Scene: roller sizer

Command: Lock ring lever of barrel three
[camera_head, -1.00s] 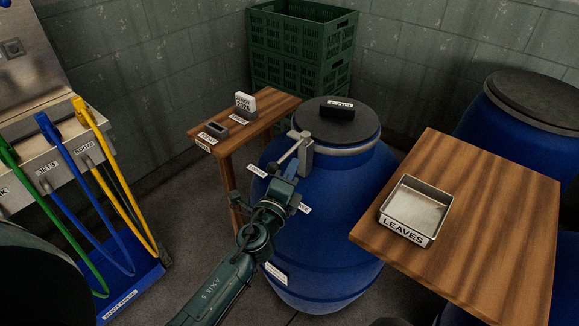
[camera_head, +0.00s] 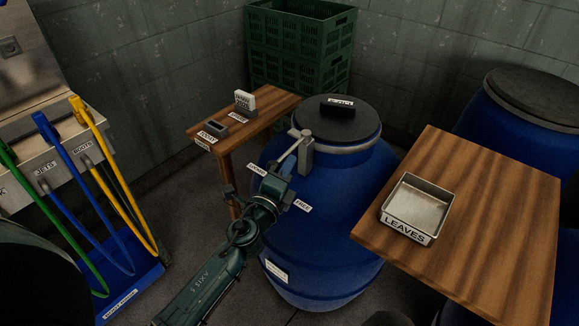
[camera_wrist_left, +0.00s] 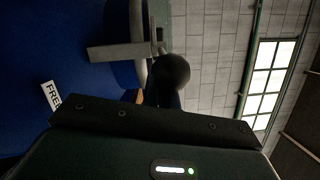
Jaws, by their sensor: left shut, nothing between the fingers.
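The blue barrel (camera_head: 325,225) stands in the middle of the head view, with a dark lid and a grey metal ring (camera_head: 350,148) around its top. A grey ring lever (camera_head: 289,156) sits at the ring's front left, slanting down left from its bracket (camera_head: 306,158). My left gripper (camera_head: 283,173) is shut and empty, close to the lever's lower end; I cannot tell whether they touch. In the left wrist view the grey lever bar (camera_wrist_left: 115,52) and a dark round knob (camera_wrist_left: 172,72) show ahead. A FREE label (camera_head: 302,206) is on the barrel. My right gripper is out of view.
A wooden table (camera_head: 530,200) with a LEAVES tray (camera_head: 408,232) stands close on the right. A small wooden table (camera_head: 262,122) is behind left, with green crates (camera_head: 300,55) behind it. Another blue barrel (camera_head: 490,125) is at the back right.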

